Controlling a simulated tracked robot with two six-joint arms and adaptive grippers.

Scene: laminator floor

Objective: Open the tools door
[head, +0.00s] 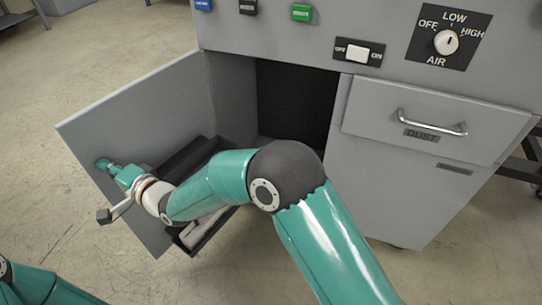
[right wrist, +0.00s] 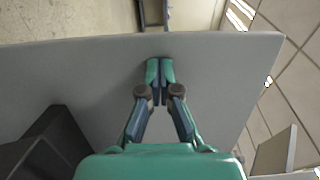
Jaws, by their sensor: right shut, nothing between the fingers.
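The tools door (head: 140,135) is a grey panel on the left of the cabinet. It stands swung wide open, and the dark compartment (head: 295,100) behind it shows. My right gripper (head: 104,163) is at the inner face of the door, near its free edge. In the right wrist view the gripper (right wrist: 159,75) is shut with its fingers together and nothing between them. Its tips are at or very near the grey door (right wrist: 220,75); I cannot tell if they touch. My left gripper is not in view; only a bit of teal arm shows at the lower left.
A dark tray or bin (head: 185,160) sits low in front of the opening, partly hidden by my right arm. A dust drawer (head: 405,122) with a metal handle is shut on the right. Switches and an air knob (head: 446,42) are above. The floor at left is clear.

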